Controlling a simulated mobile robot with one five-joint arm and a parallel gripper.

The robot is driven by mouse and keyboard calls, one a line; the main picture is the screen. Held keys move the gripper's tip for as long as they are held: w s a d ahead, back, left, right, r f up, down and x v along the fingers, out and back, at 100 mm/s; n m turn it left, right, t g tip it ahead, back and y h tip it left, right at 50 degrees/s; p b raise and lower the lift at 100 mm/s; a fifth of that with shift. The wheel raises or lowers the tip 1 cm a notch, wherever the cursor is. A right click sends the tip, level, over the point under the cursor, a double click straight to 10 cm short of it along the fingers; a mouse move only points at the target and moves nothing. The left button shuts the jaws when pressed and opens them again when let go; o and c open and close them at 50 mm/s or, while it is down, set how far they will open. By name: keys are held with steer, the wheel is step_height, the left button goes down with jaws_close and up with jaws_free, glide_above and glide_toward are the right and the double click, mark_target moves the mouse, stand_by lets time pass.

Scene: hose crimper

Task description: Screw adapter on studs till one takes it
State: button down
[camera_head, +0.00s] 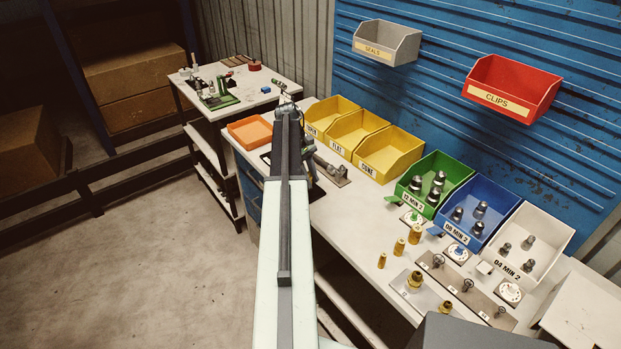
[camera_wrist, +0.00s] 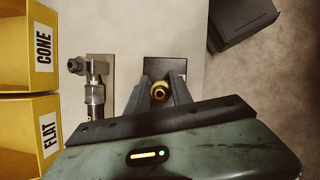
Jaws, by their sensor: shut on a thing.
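In the wrist view my gripper (camera_wrist: 160,88) is shut on a brass adapter (camera_wrist: 159,93), seen end-on between the two fingers. It is over or at a small dark plate (camera_wrist: 166,67); whether it touches anything below cannot be told. To its left a steel fitting (camera_wrist: 95,95) lies on a brown plate; it also shows in the head view (camera_head: 331,171). In the head view my arm hides most of the gripper and the held adapter. A plate with several upright steel pieces (camera_head: 466,288) lies at the near right of the bench; whether these are the studs is unclear.
Yellow bins (camera_head: 392,160) stand along the back, with green (camera_head: 434,187), blue (camera_head: 473,214) and white (camera_head: 527,248) bins holding fittings. Loose brass pieces (camera_head: 399,247) stand on the near bench. An orange tray (camera_head: 250,133) sits at the far left corner.

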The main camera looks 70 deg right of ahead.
mark_target(310, 173)
steer(key=n+h, duration=0.1)
steer(key=n, duration=0.2)
steer(key=n+h, duration=0.1)
steer(key=n, duration=0.2)
steer(key=shift+s+a, duration=0.1)
steer(key=shift+a, duration=0.1)
steer(key=shift+d+r, duration=0.15)
steer(key=shift+d, duration=0.25)
step_height(310, 173, up, 8)
steer(key=p, duration=0.8)
